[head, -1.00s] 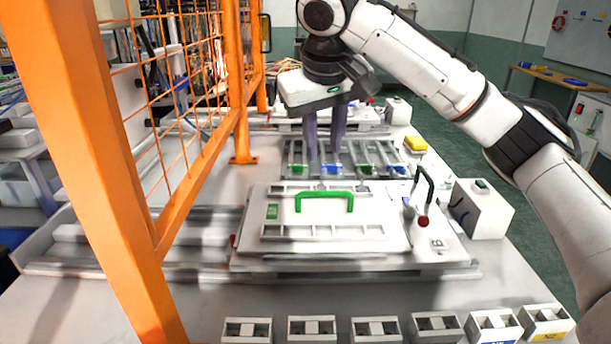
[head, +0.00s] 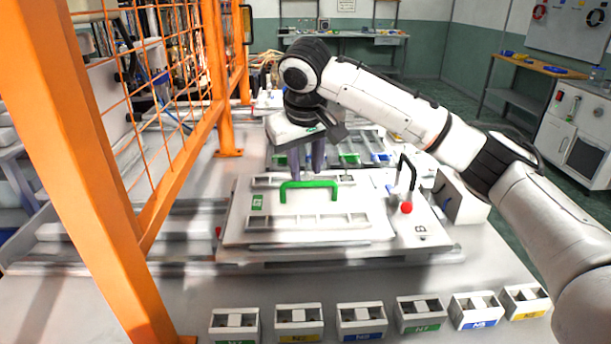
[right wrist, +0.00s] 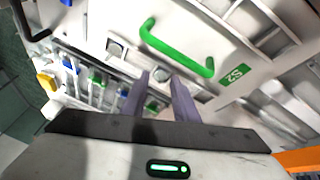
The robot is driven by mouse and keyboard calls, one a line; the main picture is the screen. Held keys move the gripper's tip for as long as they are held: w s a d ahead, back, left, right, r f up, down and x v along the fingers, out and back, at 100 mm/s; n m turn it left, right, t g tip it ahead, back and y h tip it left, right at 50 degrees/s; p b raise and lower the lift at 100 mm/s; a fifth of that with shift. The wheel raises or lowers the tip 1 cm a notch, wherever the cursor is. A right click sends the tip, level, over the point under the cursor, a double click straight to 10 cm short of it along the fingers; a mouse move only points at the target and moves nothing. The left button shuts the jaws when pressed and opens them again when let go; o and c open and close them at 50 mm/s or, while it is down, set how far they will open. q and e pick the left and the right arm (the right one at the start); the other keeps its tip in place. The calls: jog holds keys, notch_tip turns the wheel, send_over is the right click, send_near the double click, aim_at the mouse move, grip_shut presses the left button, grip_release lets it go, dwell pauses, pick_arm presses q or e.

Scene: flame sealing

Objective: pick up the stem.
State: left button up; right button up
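I cannot single out the stem with certainty. A rack (head: 375,143) with green and blue clips lies behind the white plate; the green clips (right wrist: 95,77) also show in the right wrist view. My right gripper (head: 307,176) points down, fingers apart, over the back edge of the plate, just behind the green handle (head: 309,186). In the right wrist view the fingers (right wrist: 161,76) have a gap between them, with a small round grey feature behind the tips and the green handle (right wrist: 178,50) beyond. I see nothing clearly held. My left gripper is out of view.
The white plate (head: 290,234) carries slotted strips and a black lever (head: 407,172) with a red ball at its right. An orange fence post (head: 85,150) stands at the left. Several small labelled blocks (head: 298,322) line the front, with bare table behind them.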

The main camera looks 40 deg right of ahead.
grip_shut()
